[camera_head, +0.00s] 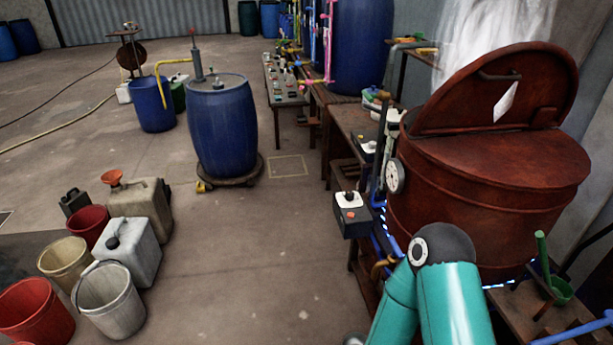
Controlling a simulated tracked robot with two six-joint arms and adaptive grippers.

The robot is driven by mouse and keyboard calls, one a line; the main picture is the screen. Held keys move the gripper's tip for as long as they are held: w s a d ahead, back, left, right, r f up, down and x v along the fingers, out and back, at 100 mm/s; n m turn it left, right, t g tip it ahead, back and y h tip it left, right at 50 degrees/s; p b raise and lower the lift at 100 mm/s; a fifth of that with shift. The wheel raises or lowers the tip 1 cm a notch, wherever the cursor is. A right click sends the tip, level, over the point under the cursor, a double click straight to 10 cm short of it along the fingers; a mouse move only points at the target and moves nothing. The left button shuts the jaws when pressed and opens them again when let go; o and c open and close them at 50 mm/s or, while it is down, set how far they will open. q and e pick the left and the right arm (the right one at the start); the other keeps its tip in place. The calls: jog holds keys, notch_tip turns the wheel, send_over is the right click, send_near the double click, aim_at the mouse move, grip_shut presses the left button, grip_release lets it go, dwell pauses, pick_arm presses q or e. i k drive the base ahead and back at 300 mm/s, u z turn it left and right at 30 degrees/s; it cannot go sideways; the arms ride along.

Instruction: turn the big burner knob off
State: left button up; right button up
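A grey control box (351,214) with a white plate and a dark knob (348,196) stands left of the big rust-red vat (480,200). A red spot shows on its front. A second, similar box (369,145) with a pale knob plate sits behind it. I cannot tell from the labels which is the big burner knob, nor read its setting. A teal arm of mine, with a dark joint, rises at the bottom in front of the vat. Neither gripper shows.
The vat's hinged lid (500,90) is raised and white steam rises behind it. A round dial (395,176) is on the vat's left side. A blue barrel (222,130), jerrycans and several buckets stand left. The middle floor (260,240) is clear.

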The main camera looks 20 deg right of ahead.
aim_at(350, 195)
jog(key=i, duration=2.3)
jog(key=z, duration=0.45)
